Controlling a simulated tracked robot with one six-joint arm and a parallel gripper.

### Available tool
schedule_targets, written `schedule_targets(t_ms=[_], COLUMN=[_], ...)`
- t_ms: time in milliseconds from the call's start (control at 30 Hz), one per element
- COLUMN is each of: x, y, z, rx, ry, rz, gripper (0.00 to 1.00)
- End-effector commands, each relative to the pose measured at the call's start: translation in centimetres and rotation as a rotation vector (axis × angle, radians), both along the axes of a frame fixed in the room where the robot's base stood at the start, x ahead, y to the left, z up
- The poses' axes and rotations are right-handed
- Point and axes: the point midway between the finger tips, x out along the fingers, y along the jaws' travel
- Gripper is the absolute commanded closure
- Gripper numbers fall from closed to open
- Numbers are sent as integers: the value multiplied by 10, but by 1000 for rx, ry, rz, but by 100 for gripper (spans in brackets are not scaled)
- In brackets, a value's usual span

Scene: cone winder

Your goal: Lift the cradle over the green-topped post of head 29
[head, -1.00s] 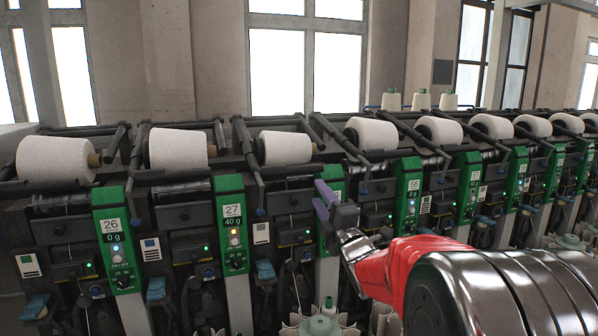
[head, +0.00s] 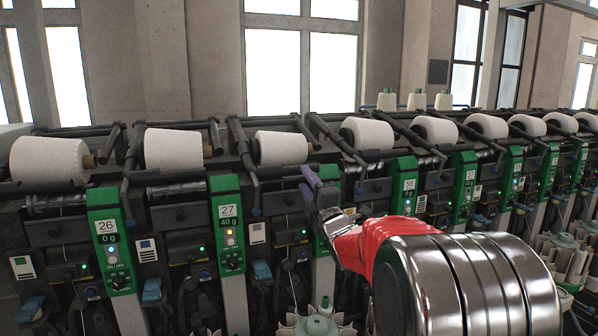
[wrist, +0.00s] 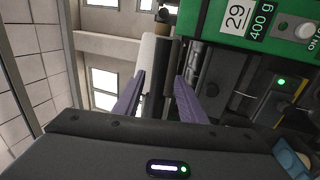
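In the wrist view, a green panel (wrist: 253,32) marked 29 and 400 g tops its post at upper right. My gripper (wrist: 160,76) has its two purple fingers apart, with nothing held between them. A white yarn package (wrist: 156,62) shows beyond the gap, with dark cradle parts (wrist: 197,68) beside it. I cannot tell its cradle handle apart from the dark machine parts. In the head view, my gripper (head: 307,181) is in front of a green panel (head: 329,172) right of panel 27. My gripper and arm partly hide that panel, and its number cannot be read.
Panels 26 (head: 107,225) and 27 (head: 229,212) stand left of my arm, with more heads receding right. White packages (head: 280,148) lie along the machine top. Dark cradle arms (head: 338,140) jut forward nearby. A green-tipped bobbin magazine (head: 318,322) is below my gripper.

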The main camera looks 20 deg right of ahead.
Motion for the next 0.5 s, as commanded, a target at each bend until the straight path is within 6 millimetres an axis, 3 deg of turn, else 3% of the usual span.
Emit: schedule_targets(t_ms=[500], x=[58], y=[0], z=[16], rx=[1], ry=[0], rz=[0], gripper=[63])
